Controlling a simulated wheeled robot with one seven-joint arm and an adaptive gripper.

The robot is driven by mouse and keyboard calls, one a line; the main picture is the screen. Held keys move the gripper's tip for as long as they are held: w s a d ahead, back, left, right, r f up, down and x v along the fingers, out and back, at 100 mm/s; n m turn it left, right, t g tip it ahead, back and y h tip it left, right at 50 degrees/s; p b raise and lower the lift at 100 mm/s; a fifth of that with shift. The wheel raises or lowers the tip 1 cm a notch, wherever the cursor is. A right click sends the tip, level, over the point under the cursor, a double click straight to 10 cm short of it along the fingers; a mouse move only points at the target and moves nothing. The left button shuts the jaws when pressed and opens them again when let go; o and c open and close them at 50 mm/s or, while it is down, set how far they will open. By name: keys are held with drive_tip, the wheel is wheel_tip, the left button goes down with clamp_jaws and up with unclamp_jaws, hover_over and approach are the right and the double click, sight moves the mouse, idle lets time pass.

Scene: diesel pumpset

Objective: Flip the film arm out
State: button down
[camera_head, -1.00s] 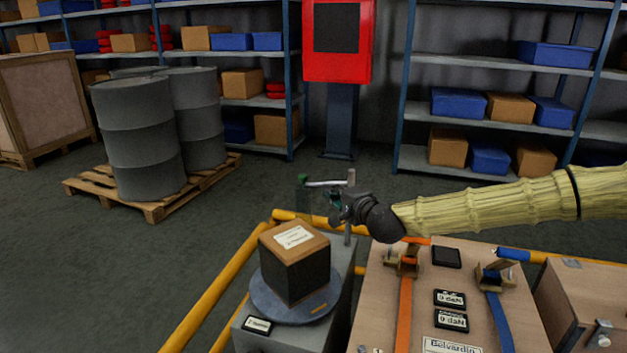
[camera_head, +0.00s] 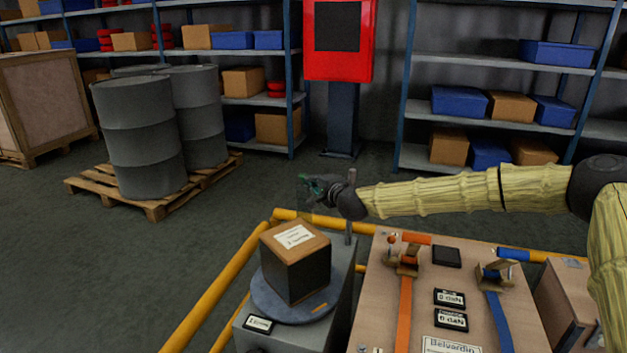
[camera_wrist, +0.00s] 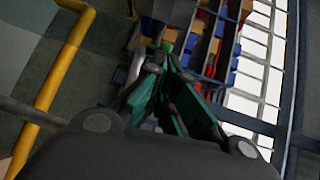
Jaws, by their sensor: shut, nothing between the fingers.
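The film arm's grey post (camera_head: 348,232) rises behind the turntable (camera_head: 272,303), which carries a brown-topped dark box (camera_head: 295,262). My gripper (camera_head: 312,185) is beside the upper part of the post, above and behind the box, and covers most of the arm. A faint translucent piece (camera_head: 302,197) hangs at the arm's left end, by the fingertips. In the wrist view my gripper (camera_wrist: 165,62) has its green-padded fingers converging at the tips, shut and empty. A small green piece (camera_wrist: 169,36) lies just beyond them. I cannot tell whether the fingers touch the arm.
A yellow rail (camera_head: 215,290) runs left of and behind the machine. A wooden bench panel (camera_head: 425,300) with orange and blue straps stands at right. Grey drums (camera_head: 140,135) on a pallet, a red cabinet (camera_head: 338,60) and shelves are farther back. Floor at left is clear.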

drive_tip(key=shift+w+a, duration=0.2)
drive_tip(key=shift+w, duration=0.2)
drive_tip(key=shift+w+a+m+t+h+p, duration=0.25)
drive_tip(key=shift+w+m+h, duration=0.3)
drive_tip(key=shift+w+h, duration=0.15)
drive_tip(key=shift+w+a+m+t+h+p, duration=0.1)
drive_tip(key=shift+w+a+m+t+h, duration=0.15)
drive_tip(key=shift+w+m+h, duration=1)
drive_tip(key=shift+w+h, duration=0.05)
drive_tip(key=shift+h, duration=0.4)
drive_tip(key=shift+d, duration=0.15)
drive_tip(key=shift+w+r, duration=0.1)
drive_tip(key=shift+r, duration=0.05)
drive_tip(key=shift+s, duration=0.2)
drive_tip(key=v, duration=1.3)
drive_tip(key=shift+s+d+f, duration=0.2)
drive_tip(key=shift+s+f, duration=0.05)
drive_tip(key=shift+s, duration=0.2)
